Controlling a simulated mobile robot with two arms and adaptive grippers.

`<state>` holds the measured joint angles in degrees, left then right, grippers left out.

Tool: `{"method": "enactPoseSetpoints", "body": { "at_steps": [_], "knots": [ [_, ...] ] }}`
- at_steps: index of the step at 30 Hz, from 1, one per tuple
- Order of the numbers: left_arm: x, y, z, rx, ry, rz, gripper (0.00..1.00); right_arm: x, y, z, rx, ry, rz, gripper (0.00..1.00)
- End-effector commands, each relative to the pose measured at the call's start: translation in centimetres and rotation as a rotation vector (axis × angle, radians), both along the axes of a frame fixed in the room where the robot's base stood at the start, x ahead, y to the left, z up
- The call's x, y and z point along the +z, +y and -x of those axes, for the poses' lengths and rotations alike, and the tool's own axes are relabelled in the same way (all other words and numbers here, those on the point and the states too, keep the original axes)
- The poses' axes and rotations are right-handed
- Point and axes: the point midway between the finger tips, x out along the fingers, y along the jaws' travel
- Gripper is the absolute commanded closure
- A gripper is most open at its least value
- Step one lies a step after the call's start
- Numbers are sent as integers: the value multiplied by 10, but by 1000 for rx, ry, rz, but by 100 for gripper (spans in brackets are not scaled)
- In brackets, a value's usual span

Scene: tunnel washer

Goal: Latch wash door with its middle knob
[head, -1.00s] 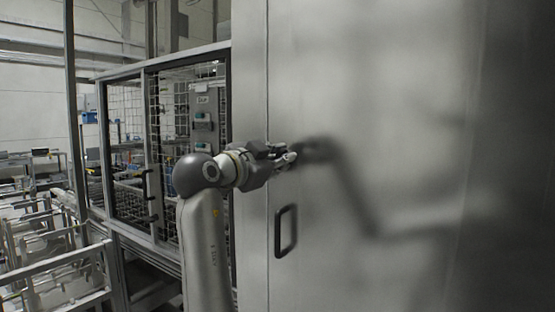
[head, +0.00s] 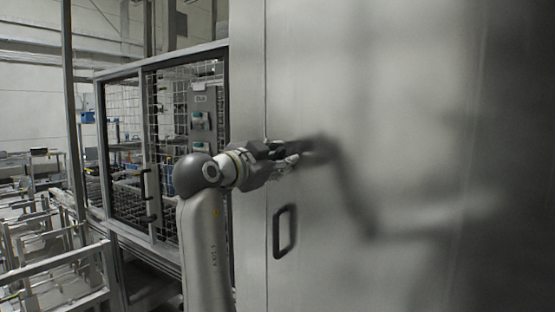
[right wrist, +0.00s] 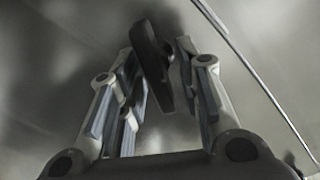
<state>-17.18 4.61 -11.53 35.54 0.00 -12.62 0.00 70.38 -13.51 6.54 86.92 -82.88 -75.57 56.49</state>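The wash door (head: 400,110) is a large grey metal panel filling the right of the head view, and it looks closed along its left seam. My right gripper (head: 292,155) is at the door's left edge, above the black pull handle. In the right wrist view, a dark elongated knob (right wrist: 152,65) stands tilted between the fingers of my right gripper (right wrist: 157,60). The fingers are apart on either side of it, with a gap showing at the right finger. The gripper largely hides the knob in the head view. My left gripper is out of view.
A black pull handle (head: 284,231) sits on the door below the gripper. A mesh-fenced enclosure (head: 125,140) with a control box (head: 202,110) stands left of the door. Metal racks (head: 45,255) fill the lower left.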

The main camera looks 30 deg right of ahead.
Motion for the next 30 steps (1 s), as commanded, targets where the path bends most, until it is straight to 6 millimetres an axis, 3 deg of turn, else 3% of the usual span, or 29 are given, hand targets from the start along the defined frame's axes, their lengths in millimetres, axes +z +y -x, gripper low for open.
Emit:
{"method": "enactPoseSetpoints", "body": {
  "at_steps": [8, 21, 30],
  "knots": [
    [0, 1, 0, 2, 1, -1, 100, -1, 7, 2, 2, 1, -1, 68],
    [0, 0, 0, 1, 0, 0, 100, -2, 63, 25, 0, 3, -2, 68],
    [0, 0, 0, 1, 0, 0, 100, -2, 67, 27, -1, 2, -3, 68]
  ]
}}
